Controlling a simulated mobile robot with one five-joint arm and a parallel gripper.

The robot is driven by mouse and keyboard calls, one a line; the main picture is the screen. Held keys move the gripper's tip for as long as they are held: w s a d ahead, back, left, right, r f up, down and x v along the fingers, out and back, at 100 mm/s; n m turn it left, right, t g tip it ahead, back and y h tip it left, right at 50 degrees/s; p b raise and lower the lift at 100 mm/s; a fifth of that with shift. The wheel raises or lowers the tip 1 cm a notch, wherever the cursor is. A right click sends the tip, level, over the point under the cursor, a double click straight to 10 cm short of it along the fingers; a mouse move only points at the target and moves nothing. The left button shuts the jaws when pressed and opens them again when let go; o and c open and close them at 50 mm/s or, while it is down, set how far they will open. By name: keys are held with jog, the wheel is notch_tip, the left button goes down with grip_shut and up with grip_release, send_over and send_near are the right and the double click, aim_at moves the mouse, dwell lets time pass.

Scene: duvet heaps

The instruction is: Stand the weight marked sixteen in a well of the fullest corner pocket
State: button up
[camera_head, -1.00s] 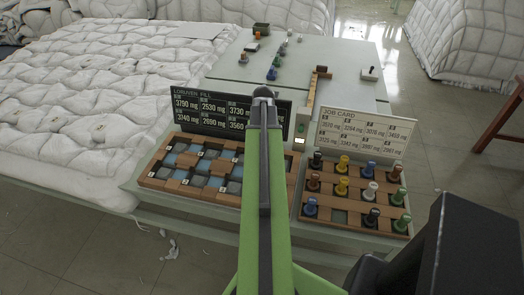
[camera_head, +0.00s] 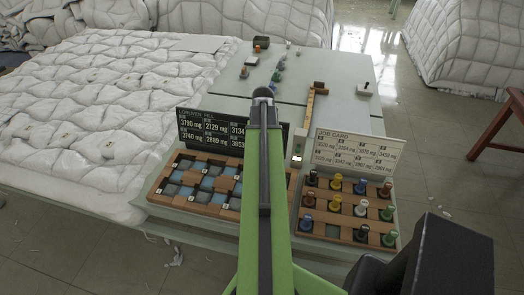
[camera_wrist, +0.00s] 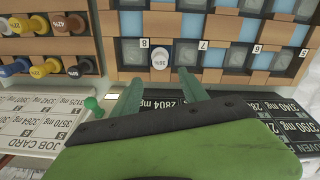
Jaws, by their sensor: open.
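In the wrist view, a white-topped weight (camera_wrist: 160,56) stands in a well of the wooden pocket tray (camera_wrist: 184,75), beside the label 8. The mark on its top is too small to read surely. My gripper (camera_wrist: 160,80) is open, its two fingers apart, with the weight just beyond and between the tips. They do not clearly touch it. In the head view the pocket tray (camera_head: 165,192) lies left of my arm, which hides its right part and my gripper. The fill board (camera_head: 190,125) stands behind it; its small figures are hard to read.
A wooden rack (camera_head: 330,215) of several coloured weights, including another white one (camera_head: 361,205), stands right of my arm. The job card (camera_head: 350,152) is behind it. A white quilted duvet (camera_head: 80,110) covers the left side. Small coloured items lie on the rear table (camera_head: 230,80).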

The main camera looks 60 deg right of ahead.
jog(key=shift+r, duration=0.6)
jog(key=w+a+n, duration=0.3)
jog(key=w+a, duration=0.6)
jog(key=a, duration=0.3)
jog(key=w+a+n, duration=0.3)
jog(key=w+a, duration=0.6)
jog(key=a, duration=0.4)
jog(key=w+a+n, duration=0.1)
jog(key=a+n, duration=0.1)
jog(key=a, duration=1.1)
jog(key=w+a+n, duration=0.2)
jog(key=a+n, duration=0.1)
jog(key=a, duration=1)
jog(key=shift+w+a, duration=0.2)
jog(key=shift+w, duration=0.1)
